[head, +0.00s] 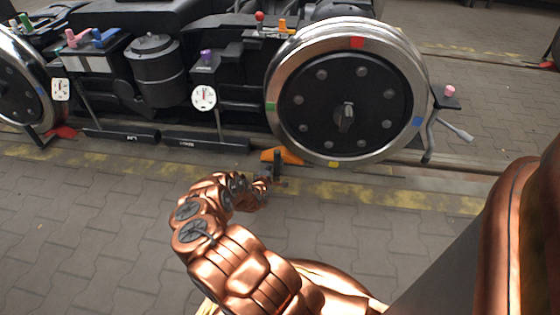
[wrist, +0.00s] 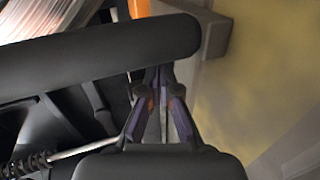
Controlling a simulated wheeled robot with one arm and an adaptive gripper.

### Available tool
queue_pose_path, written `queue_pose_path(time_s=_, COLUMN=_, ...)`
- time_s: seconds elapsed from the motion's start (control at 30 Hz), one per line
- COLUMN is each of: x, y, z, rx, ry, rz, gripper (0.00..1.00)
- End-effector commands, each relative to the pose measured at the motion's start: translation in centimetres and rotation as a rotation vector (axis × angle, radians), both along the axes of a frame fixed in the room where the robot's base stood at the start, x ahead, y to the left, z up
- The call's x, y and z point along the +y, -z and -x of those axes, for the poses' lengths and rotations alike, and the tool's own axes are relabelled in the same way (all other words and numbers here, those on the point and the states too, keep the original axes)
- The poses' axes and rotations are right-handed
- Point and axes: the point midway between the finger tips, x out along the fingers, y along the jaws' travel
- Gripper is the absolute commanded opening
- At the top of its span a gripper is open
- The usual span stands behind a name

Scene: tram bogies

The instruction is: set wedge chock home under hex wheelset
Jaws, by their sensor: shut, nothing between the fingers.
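The nearer large wheel (head: 345,100), with a polished rim, coloured marks and a dark bolted face, stands on the rail at the right. I cannot tell for certain which wheelset is the hex one. An orange wedge chock (head: 285,155) lies low at this wheel's left underside, partly hidden; its contact with the tread is unclear. My gripper (head: 273,168) is just in front of the chock, low down. In the wrist view my gripper (wrist: 160,90) is shut with nothing between its fingers. An orange piece (wrist: 138,8), probably the chock, shows at the top edge.
A red wedge (head: 62,132) lies by the left wheel (head: 18,85). Dark labelled bars (head: 205,143) lie low along the bogie. A dark rounded bar (wrist: 100,58) crosses ahead of my fingers. A bent crank handle (head: 440,128) sticks out at right. Paving in front is clear.

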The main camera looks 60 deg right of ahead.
Motion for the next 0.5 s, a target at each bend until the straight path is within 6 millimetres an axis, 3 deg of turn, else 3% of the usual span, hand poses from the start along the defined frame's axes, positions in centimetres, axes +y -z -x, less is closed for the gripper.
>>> queue_pose_path(time_s=0.5, x=-0.7, y=-0.1, z=1.7, rx=-0.002, ry=0.0, rz=0.002, gripper=0.0)
